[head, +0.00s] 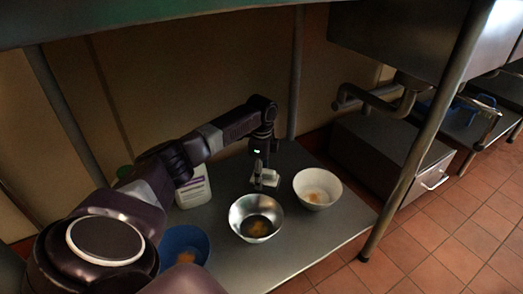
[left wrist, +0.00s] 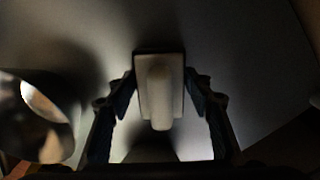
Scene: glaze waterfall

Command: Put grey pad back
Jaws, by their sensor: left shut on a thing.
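The grey pad (head: 268,177) is a small pale block above or on the metal shelf, behind the metal bowl. In the left wrist view the pad (left wrist: 146,92) has a flat rectangular back with a rounded raised grip down its middle. My left gripper (head: 259,183) reaches down over it, and it is shut on the pad, with the fingers (left wrist: 161,108) on both sides. I cannot tell whether the pad touches the shelf. My right gripper is not in view.
On the shelf (head: 318,229) stand a metal bowl (head: 240,208), a white bowl (head: 304,186), a blue bowl (head: 172,242) and a white jug (head: 194,191). A table leg (head: 408,165) rises at the right. Bare shelf lies right of the metal bowl.

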